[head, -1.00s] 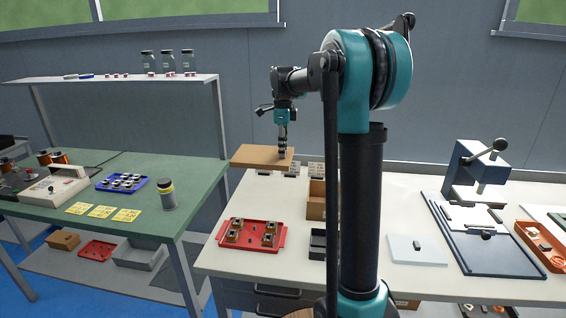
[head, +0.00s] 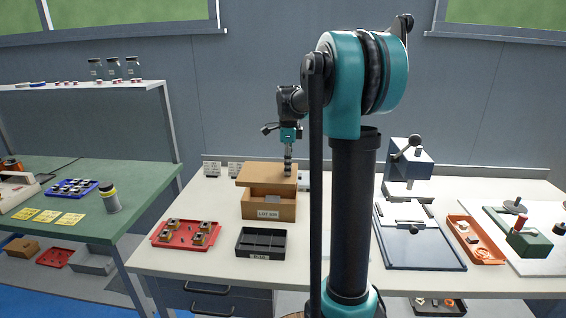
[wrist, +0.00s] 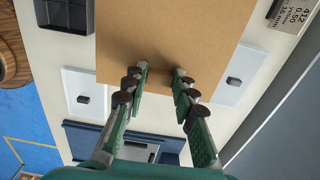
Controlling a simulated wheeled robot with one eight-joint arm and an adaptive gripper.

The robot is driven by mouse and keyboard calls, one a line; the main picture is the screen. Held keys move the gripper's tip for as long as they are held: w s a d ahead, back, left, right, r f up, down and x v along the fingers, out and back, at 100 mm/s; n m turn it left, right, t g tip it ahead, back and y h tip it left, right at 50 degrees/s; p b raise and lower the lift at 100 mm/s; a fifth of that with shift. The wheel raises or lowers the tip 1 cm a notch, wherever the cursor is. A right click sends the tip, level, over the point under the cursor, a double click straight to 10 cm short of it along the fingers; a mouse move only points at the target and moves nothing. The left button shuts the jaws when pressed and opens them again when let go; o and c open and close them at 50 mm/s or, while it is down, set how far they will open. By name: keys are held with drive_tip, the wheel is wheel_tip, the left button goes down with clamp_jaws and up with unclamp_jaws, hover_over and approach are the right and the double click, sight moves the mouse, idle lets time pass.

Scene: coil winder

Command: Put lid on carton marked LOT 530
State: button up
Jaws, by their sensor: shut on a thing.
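In the wrist view the lid (wrist: 170,35) fills the upper middle and hides the carton. My gripper (head: 288,174) is shut on the lid from above. Its two fingers also show in the wrist view (wrist: 160,72); the exact part gripped is not clear.
A black divided tray (head: 261,254) stands just in front of the carton, and a red tray (head: 158,240) with several parts is at its left. Small labelled cards (head: 211,169) stand behind to the left. A blue press (head: 412,165) is to the right, past my arm.

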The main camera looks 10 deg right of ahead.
drive_tip(key=shift+s+d+f, duration=0.1)
drive_tip(key=shift+d+f, duration=0.2)
drive_tip(key=shift+f, duration=2.55)
drive_tip(key=shift+f, duration=0.95)
idle(0.6)
drive_tip(key=o, duration=1.6)
drive_tip(key=shift+r, duration=3.55)
